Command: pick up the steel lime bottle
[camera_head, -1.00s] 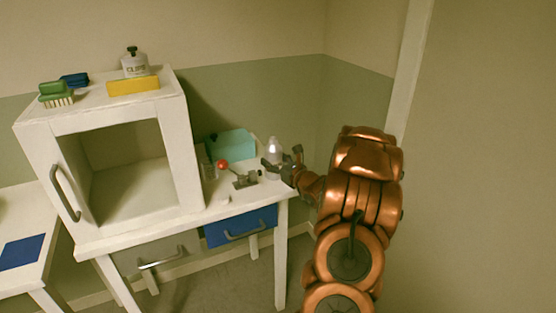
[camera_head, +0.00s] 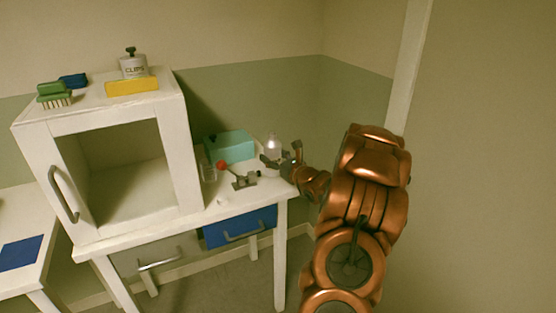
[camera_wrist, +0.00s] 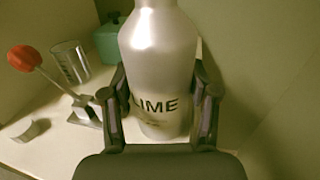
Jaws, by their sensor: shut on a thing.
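The steel lime bottle (camera_wrist: 158,60) is a silver-grey bottle with dark lettering that reads "LIME" in part. In the wrist view it stands upright between the two fingers of my gripper (camera_wrist: 160,112), which is shut on it, one finger at each side. The bottle's top is cut off by the picture edge. In the head view the bottle (camera_head: 273,146) shows small at the right end of the white table, with my gripper (camera_head: 281,163) around its lower part. I cannot tell whether its base touches the table.
A lever device with a red ball (camera_head: 222,165), a clear glass (camera_wrist: 70,62) and a teal box (camera_head: 232,146) stand left of the bottle. A white open cabinet (camera_head: 115,170) stands further left. A green wall is close behind and to the right.

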